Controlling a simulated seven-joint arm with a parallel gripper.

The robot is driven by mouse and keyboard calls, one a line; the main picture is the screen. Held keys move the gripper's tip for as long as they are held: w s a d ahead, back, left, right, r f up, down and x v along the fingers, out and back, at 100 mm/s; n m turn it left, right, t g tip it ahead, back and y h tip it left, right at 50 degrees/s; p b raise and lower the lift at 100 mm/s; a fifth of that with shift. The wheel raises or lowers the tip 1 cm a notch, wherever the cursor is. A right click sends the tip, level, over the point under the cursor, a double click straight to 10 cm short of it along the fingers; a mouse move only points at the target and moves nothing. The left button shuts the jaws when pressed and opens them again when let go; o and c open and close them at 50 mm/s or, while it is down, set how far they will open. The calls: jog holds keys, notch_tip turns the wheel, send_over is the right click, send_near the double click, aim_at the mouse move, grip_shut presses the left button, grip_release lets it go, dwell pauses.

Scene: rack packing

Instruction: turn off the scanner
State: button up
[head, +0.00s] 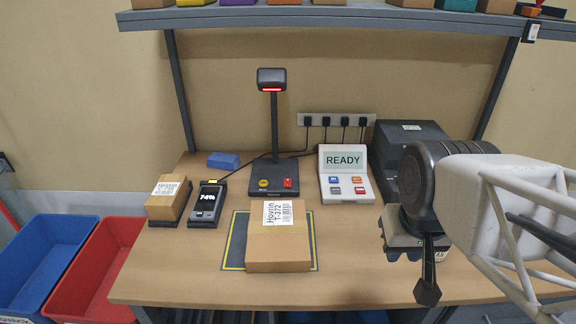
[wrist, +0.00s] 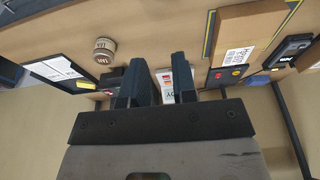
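The scanner (head: 272,80) stands on a black post at the back of the table, with a red glowing bar in its head. Its dark base (head: 262,172) carries a round yellow button (head: 263,183) and a red switch (head: 288,183). In the wrist view the base (wrist: 228,88) is right of the fingers, with red and yellow spots. My gripper (wrist: 161,72) has its two dark fingers apart with nothing held between them. In the head view my arm is at the right, clear of the scanner; the fingertips are hard to make out there.
A white console (head: 345,185) reading READY is right of the scanner, beside a black machine (head: 405,135). A labelled box (head: 278,255) lies on the mat in front. A handheld device (head: 205,203) and a small box (head: 168,198) are left. A wall socket strip (head: 336,120) holds several plugs.

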jog(key=shift+w+r, duration=0.1)
jog(key=shift+w, duration=0.2)
grip_shut()
jog(key=w+a+n, duration=0.4)
jog(key=w+n, duration=0.1)
jog(key=w, duration=0.6)
jog(key=w+a+n+g, duration=0.1)
jog(key=w+a+n, duration=0.3)
jog(key=w, duration=0.7)
jog(key=w+a+n, duration=0.4)
jog(key=w+n, duration=0.1)
jog(key=w, duration=0.6)
jog(key=w+a+f+n, duration=0.4)
jog(key=w+a+f, duration=0.2)
jog(key=w, duration=0.4)
jog(key=shift+w+a, duration=0.35)
jog(key=shift+a, duration=0.1)
jog(key=shift+f, duration=0.1)
